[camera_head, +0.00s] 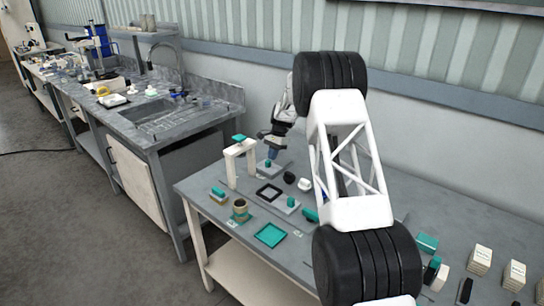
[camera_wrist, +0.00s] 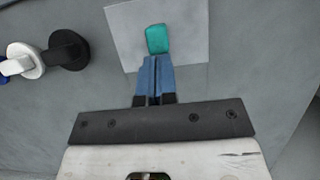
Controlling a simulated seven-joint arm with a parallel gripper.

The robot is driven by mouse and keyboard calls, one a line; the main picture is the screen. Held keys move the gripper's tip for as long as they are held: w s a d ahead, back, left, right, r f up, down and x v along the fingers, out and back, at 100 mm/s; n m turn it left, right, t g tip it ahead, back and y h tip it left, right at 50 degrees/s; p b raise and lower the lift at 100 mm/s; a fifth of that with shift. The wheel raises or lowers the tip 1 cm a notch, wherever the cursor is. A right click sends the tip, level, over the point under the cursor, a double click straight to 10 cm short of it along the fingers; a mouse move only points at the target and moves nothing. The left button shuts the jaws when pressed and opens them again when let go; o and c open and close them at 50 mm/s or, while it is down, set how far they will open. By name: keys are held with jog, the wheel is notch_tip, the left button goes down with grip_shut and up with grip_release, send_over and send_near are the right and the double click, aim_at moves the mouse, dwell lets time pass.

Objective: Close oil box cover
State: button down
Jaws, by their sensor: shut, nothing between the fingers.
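My gripper (camera_head: 273,154) is at the back of the grey table, its blue fingers pointing down. In the wrist view the fingers (camera_wrist: 154,62) are together and empty. Their tips appear right by a small teal block (camera_wrist: 157,39) on a light grey square plate (camera_wrist: 190,25); I cannot tell whether they touch it. The teal block also shows in the head view (camera_head: 268,163), just below the fingers. No thing is clearly recognisable as the oil box or its cover, so I cannot tell whether this block is part of it.
A cream arch (camera_head: 230,165) with a teal top stands to the left. A tan and teal cup (camera_head: 240,210), a teal square tray (camera_head: 270,235) and a black square frame (camera_head: 268,193) lie nearer.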

jog(key=shift+w+d, duration=0.3)
jog(key=shift+w+d+r, duration=0.2)
jog(key=shift+w+d, duration=0.3)
jog(key=shift+w, duration=0.05)
jog(key=shift+w+d+r, duration=0.15)
jog(key=shift+w+d, duration=0.35)
jog(key=shift+w, duration=0.05)
jog(key=v, duration=0.9)
jog(key=shift+r, duration=0.2)
jog(key=shift+s, duration=0.1)
